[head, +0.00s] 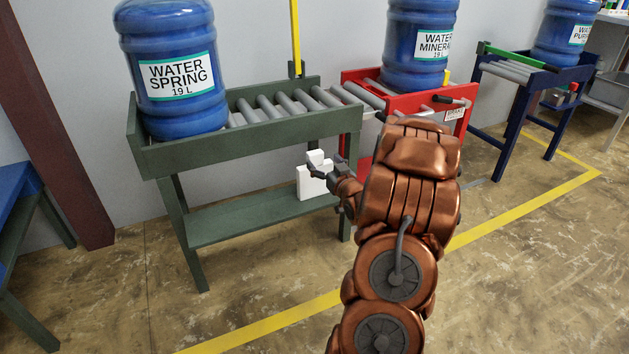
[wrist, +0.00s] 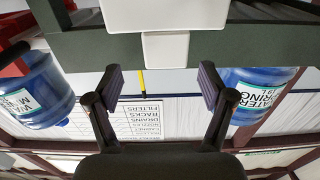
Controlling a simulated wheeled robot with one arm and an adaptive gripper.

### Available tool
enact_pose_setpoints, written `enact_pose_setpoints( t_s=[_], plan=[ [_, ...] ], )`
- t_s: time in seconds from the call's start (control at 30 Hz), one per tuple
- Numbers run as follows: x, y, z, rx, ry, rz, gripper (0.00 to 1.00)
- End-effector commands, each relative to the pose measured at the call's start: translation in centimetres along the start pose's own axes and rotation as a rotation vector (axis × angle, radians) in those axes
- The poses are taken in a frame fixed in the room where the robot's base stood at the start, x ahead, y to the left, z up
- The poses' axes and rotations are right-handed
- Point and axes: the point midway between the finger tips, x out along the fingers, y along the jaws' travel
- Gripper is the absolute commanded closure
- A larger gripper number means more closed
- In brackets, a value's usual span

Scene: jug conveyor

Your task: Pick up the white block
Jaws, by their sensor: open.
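The white block (head: 311,184) is at the front of the green roller stand (head: 250,138), below its top rail and above its lower shelf. It has a wide lower part and a narrower upper part. Whether it hangs or rests on something cannot be told. My gripper (head: 325,167) is open beside its upper part and hides some of it in the head view. In the wrist view, which looks upside down, my open gripper (wrist: 162,84) has nothing between its fingers. The white block (wrist: 165,15) is at the top edge there, beyond the fingertips, against a green beam.
A blue Water Spring jug (head: 171,68) stands on the green stand's left end. A blue Mineral jug (head: 419,44) is on the red stand (head: 400,100). A dark blue stand (head: 525,75) carries another jug at right. A dark red post (head: 62,120) rises at left.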

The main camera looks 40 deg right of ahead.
Motion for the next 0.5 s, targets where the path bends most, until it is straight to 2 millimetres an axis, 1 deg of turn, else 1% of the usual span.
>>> enact_pose_setpoints(
  t_s=[0.27, 0.4, 0.5],
  plan=[
    [2.9, -0.8, -0.4, -0.002, 0.003, -0.002, 0.19],
    [4.4, -0.8, -0.6, -0.002, 0.003, -0.002, 0.19],
    [5.0, -0.7, -0.7, -0.002, 0.002, 0.0, 0.19]
  ],
)
